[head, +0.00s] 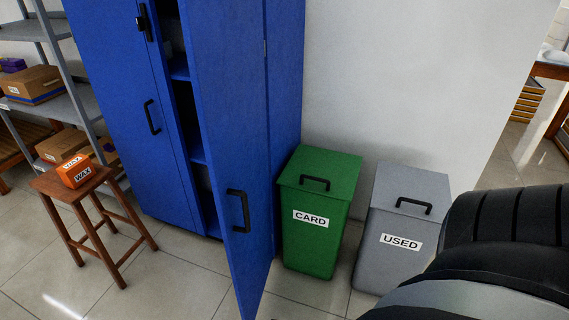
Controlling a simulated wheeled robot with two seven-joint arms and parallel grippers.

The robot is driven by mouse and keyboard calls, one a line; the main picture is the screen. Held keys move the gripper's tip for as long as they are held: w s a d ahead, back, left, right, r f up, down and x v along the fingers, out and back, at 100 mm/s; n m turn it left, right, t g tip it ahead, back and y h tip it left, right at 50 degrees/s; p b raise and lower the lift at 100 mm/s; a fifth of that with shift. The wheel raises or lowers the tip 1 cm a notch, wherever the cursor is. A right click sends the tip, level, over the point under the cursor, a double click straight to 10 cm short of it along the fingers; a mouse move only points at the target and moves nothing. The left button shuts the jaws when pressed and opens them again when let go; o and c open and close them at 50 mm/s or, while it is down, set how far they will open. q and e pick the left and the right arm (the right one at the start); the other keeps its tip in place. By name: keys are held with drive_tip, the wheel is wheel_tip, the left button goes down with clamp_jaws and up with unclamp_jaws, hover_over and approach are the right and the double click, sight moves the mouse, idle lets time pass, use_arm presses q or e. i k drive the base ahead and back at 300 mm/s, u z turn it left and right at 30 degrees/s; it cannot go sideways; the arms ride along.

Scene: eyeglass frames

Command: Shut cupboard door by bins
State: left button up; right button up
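A tall blue cupboard (284,80) stands against the white wall, left of two bins. Its right door (226,130) is swung open toward me, with a black handle (239,209) on its face. Its left door (118,110) looks shut and has a black handle (152,117). Blue shelves show in the gap between the doors. The green bin (322,230) is labelled CARD and the grey bin (392,260) is labelled USED; both have lids on. A dark part of my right arm fills the lower right corner. Neither gripper is in view.
A wooden stool (80,195) with an orange WAX box (76,171) stands left of the cupboard. A grey shelf rack (75,98) with cardboard boxes is at far left. The tiled floor (180,290) between stool and open door is clear.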

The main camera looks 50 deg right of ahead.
sight(225, 44)
drive_tip(key=z, duration=1.25)
drive_tip(key=i, duration=1)
drive_tip(key=u, duration=0.3)
drive_tip(key=k, duration=0.55)
drive_tip(key=u, duration=0.45)
